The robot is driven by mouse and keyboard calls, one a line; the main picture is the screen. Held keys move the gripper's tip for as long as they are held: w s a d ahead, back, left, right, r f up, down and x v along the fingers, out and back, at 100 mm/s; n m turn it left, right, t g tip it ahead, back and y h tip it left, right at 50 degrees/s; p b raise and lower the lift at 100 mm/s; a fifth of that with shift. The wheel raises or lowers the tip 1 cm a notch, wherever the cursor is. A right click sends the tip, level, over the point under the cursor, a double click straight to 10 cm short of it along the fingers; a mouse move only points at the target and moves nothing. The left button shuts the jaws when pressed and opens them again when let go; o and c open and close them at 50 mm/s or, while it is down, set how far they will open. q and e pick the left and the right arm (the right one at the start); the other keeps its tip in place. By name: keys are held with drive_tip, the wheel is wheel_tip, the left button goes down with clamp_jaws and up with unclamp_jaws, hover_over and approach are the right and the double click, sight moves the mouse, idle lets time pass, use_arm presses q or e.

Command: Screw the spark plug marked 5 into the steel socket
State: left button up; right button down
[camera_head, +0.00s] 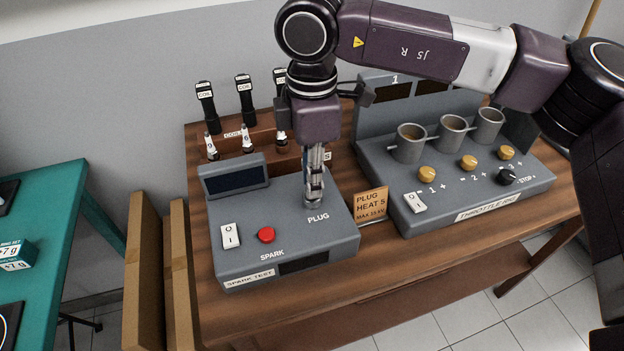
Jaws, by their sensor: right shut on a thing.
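My right gripper (315,190) points straight down over the grey spark test box (290,225). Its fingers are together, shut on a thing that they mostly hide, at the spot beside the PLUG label. I take this to be a spark plug, but its mark cannot be read. The steel socket (314,201) is largely covered by the fingertips, so I cannot tell how deep the plug sits in it. White-topped spark plugs (212,148) stand in a wooden rack (233,145) behind the box. My left gripper is not in view.
Black coils (207,105) stand behind the plugs. A PLUG HEAT 5 card (371,205) stands right of the box. The throttle rig (455,180) with grey cups fills the table's right side. The box carries a white switch (231,236) and red button (266,235).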

drive_tip(key=shift+f+m+b, duration=0.1)
drive_tip(key=shift+m+b, duration=1.1)
drive_tip(key=shift+m, duration=0.4)
